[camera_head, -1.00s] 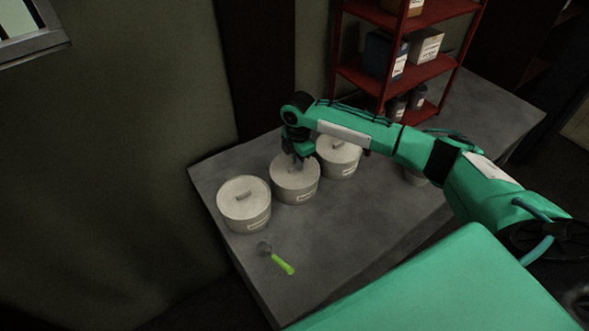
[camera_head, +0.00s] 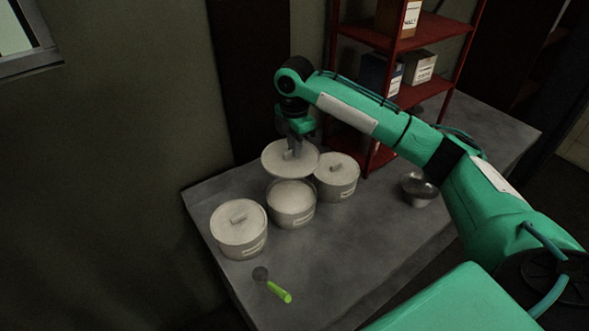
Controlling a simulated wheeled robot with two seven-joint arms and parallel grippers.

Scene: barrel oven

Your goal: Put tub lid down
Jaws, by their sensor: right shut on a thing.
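My right gripper (camera_head: 293,148) is shut on the handle of a round pale tub lid (camera_head: 274,162). It holds the lid raised above and slightly behind the middle tub (camera_head: 292,213). The middle tub is uncovered and pale contents show near its rim. The left tub (camera_head: 240,242) and the right tub (camera_head: 338,187) each have a lid with a handle on top. All three tubs stand upright on the grey table (camera_head: 345,245). My left gripper is not in view.
A scoop with a green handle (camera_head: 279,292) lies at the table's front left. A metal bowl (camera_head: 418,190) stands on the right. A red shelf (camera_head: 420,92) with boxes stands behind. The table between scoop and bowl is clear.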

